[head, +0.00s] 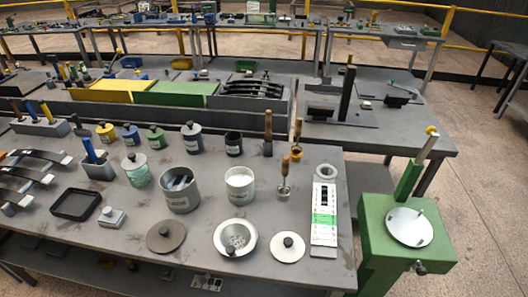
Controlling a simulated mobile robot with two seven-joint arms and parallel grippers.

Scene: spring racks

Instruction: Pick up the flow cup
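What looks like the flow cup (283,192) is a small metal cup with an upright wooden handle. It stands on the grey workbench (205,215), right of the white-filled pot and left of a long panel with a green band. I cannot tell for sure that it is the flow cup. Another wooden-handled tool (297,147) stands just behind it, and its lower part is hard to make out. Neither of my grippers is in view.
A large grey can (179,190), a white-filled pot (240,184) and a black pot (233,143) stand nearby. In front are a bowl (235,238), a dark lid (166,235) and a pale lid (287,247). A green machine (405,235) stands beyond the right edge.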

